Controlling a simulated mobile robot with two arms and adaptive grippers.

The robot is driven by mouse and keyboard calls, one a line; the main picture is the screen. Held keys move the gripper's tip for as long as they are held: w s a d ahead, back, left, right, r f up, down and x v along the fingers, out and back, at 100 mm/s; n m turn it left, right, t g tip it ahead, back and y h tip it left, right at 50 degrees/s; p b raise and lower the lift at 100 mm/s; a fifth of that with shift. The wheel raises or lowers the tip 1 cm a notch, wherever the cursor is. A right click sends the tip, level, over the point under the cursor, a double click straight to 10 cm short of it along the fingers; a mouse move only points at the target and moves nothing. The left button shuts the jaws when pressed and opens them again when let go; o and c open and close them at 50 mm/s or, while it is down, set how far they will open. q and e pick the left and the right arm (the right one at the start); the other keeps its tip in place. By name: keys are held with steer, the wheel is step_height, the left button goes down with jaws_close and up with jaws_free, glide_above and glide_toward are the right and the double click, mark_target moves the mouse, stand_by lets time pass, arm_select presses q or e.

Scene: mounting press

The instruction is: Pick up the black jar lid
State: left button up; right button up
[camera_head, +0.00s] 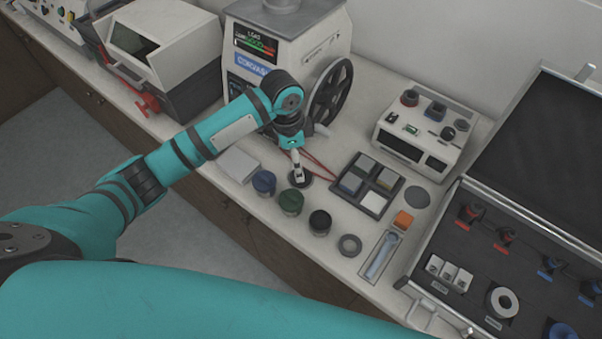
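A jar with a black lid (319,218) stands upright at the front right end of a short row of jars. The jars beside it have a green lid (291,198) and a blue lid (263,180). My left gripper (298,177) points down just behind the green-lidded jar, over a dark round piece (304,183) on the bench. The piece is partly hidden, and I cannot tell whether the fingers touch it or hold anything. My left gripper is apart from the black-lidded jar. My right gripper is not in view.
A press (290,50) with a handwheel (331,93) stands behind my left gripper. An open case (475,290) fills the right side. A white pad (238,164) lies left.

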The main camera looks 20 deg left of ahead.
mark_target(308, 176)
arm_select(q)
steer(key=f, duration=0.4)
steer(key=d+f, duration=0.1)
steer(key=f, duration=0.2)
steer(key=shift+w+f+p, duration=0.1)
steer(key=shift+p, duration=0.25)
steer(key=shift+a, duration=0.1)
steer(key=shift+c, duration=0.4)
steer(key=c, duration=0.8)
